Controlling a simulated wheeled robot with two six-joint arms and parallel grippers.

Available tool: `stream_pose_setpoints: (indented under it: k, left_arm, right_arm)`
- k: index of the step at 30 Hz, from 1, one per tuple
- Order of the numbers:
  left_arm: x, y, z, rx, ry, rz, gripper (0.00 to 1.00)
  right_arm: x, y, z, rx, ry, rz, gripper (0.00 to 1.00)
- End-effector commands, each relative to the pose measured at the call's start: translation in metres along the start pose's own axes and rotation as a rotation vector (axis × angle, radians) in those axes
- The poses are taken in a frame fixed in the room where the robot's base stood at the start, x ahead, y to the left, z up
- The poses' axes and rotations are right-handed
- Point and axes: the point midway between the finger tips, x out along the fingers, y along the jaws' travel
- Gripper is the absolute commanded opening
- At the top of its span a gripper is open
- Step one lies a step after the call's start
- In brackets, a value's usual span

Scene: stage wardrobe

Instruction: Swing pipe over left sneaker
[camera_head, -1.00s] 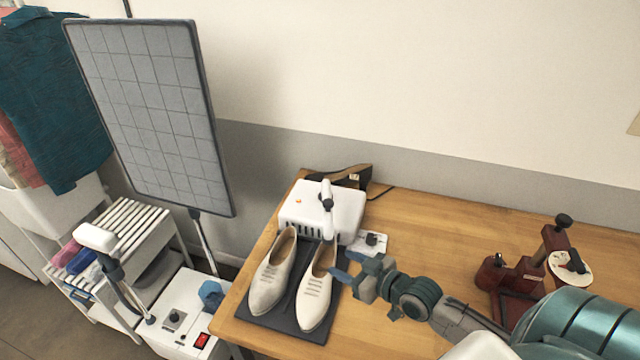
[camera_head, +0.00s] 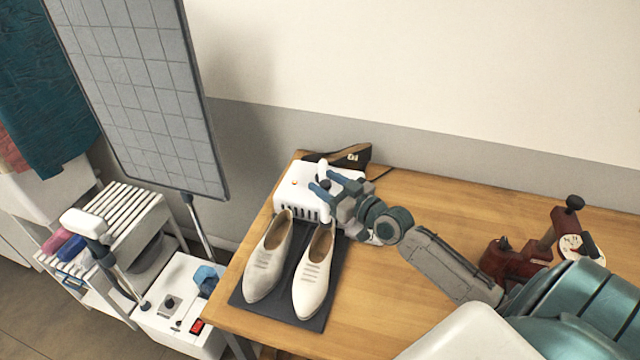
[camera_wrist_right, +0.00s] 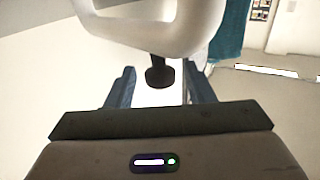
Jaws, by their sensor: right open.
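My left gripper is out of view.
The dark mat (camera_head: 322,318) lies at the table's left end. A dark shoe-like item (camera_head: 350,157) lies behind the dryer. A red device (camera_head: 515,262) stands at right. A tall grid panel (camera_head: 140,90) and a white cart (camera_head: 175,330) stand left of the table.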

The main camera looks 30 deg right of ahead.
Motion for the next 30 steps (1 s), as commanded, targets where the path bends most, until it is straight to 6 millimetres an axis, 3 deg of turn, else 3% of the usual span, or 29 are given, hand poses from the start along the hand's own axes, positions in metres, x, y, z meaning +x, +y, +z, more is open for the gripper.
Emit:
stream_pose_setpoints:
  k: [6,17,24,30]
  left_arm:
    - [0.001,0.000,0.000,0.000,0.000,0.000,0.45]
    - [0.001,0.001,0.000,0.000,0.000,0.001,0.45]
    - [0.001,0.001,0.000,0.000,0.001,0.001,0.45]
    - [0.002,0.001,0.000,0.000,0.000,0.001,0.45]
  right_arm:
    - [0.020,0.000,0.000,0.002,0.001,0.002,0.48]
    - [0.024,0.000,0.000,0.000,-0.001,0.000,0.48]
    - [0.024,0.000,0.000,0.000,-0.001,0.000,0.03]
    - [0.025,0.000,0.000,0.000,-0.001,0.001,0.00]
